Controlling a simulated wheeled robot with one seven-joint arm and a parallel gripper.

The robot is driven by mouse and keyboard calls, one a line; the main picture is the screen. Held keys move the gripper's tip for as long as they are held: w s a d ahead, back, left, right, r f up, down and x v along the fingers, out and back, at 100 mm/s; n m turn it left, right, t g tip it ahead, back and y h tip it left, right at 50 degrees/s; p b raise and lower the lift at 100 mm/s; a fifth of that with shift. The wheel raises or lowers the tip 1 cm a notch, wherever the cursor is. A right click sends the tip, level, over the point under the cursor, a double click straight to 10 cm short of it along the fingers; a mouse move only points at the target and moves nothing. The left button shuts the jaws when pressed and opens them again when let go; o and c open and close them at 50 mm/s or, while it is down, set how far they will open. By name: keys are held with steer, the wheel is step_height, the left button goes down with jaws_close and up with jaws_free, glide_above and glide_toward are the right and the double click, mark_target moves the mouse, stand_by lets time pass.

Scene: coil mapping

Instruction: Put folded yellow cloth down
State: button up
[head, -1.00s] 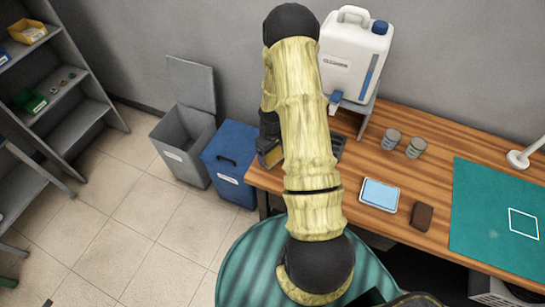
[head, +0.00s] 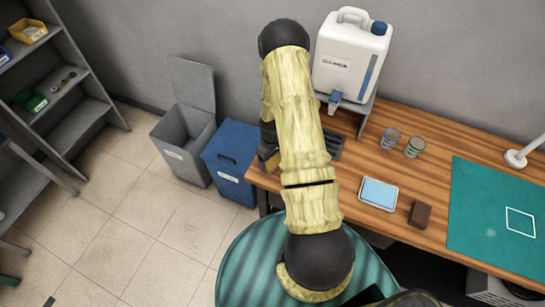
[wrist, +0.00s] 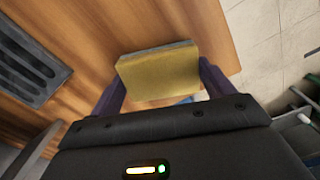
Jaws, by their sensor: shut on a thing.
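The folded yellow cloth (wrist: 158,74) is a flat, block-like pad with a greyish far edge, between the two fingers of my gripper (wrist: 161,84) in the wrist view. My gripper is shut on it. The wooden bench top (wrist: 95,30) lies beneath; whether the cloth touches it I cannot tell. In the head view my gripper (head: 268,157) is at the bench's left end, mostly hidden by my arm. Only a small tan patch, perhaps the cloth, shows there.
A dark slotted tray (wrist: 28,62) lies on the bench beside my gripper. The white jug (head: 349,62) stands behind. Two cups (head: 414,147), a blue-topped tray (head: 378,193), a brown block (head: 420,214) and a green mat (head: 495,225) are further right. Bins (head: 230,170) stand left of the bench.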

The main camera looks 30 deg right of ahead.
mark_target(272, 159)
steer(key=o, duration=1)
steer(key=shift+f, duration=0.1)
steer(key=shift+c, duration=0.2)
step_height(272, 159, up, 12)
steer(key=b, duration=0.3)
steer(key=s+a+r+m+t, duration=0.2)
steer(key=s+a+r+m, duration=0.1)
steer(key=s+a+r, duration=0.9)
step_height(272, 159, up, 4)
steer(key=shift+s+a+f+t, duration=0.2)
steer(key=shift+a+t, duration=0.1)
steer(key=shift+a, duration=0.45)
